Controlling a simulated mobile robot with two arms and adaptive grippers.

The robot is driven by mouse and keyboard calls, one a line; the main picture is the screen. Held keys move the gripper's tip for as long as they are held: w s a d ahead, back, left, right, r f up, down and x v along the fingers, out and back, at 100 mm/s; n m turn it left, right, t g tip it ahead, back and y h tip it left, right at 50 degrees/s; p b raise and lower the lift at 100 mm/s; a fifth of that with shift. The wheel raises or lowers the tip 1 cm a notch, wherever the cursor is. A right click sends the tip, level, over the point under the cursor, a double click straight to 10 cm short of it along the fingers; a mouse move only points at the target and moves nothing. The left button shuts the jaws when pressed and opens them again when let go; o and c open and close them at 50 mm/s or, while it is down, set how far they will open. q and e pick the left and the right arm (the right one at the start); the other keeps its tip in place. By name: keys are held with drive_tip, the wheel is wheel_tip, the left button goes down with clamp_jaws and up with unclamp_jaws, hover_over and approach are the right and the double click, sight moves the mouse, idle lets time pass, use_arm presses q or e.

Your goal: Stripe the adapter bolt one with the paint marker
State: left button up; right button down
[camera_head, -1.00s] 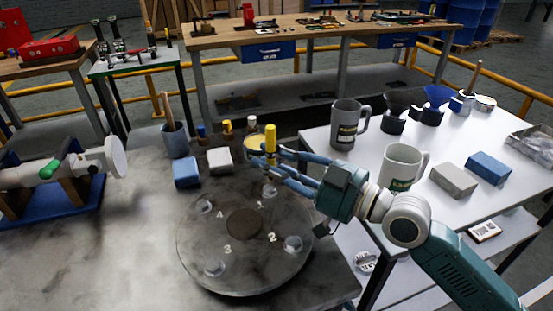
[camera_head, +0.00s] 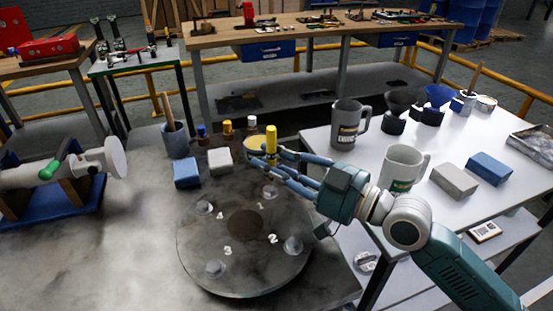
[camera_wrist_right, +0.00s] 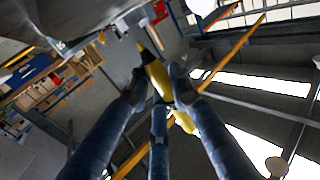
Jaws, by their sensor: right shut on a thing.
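The yellow paint marker (camera_head: 271,140) is held upright in my right gripper (camera_head: 264,160), whose blue fingers are shut around it. The marker also shows in the right wrist view (camera_wrist_right: 157,76), between the fingers (camera_wrist_right: 160,95). Below it is the round grey adapter plate (camera_head: 232,280), with numbers 1 to 4 and several pale bolts. Adapter bolt one (camera_head: 270,191) sits near the 1, at the plate's far edge, below the gripper. The fingers hide the marker's lower end, so I cannot tell whether it touches the bolt. My left gripper is not in view.
Behind the plate stand a blue block (camera_head: 187,173), a white block (camera_head: 220,160), a cup with a brush (camera_head: 177,142) and small bottles. A white table (camera_head: 437,215) with mugs is at right. A green-handled part (camera_head: 60,165) rests on a blue stand at left.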

drive_tip(key=shift+s+a+f+g, duration=0.2)
drive_tip(key=shift+s+a+f, duration=0.05)
drive_tip(key=shift+s+f, duration=0.25)
drive_tip(key=shift+s+a+f+g, duration=0.2)
drive_tip(key=shift+s+f, duration=0.15)
drive_tip(key=shift+f, duration=0.25)
idle(0.3)
drive_tip(key=shift+a+r+p, duration=0.1)
drive_tip(key=shift+r+p, duration=0.45)
drive_tip(key=shift+r, duration=0.3)
idle(5.2)
drive_tip(key=shift+w, duration=0.1)
idle(0.5)
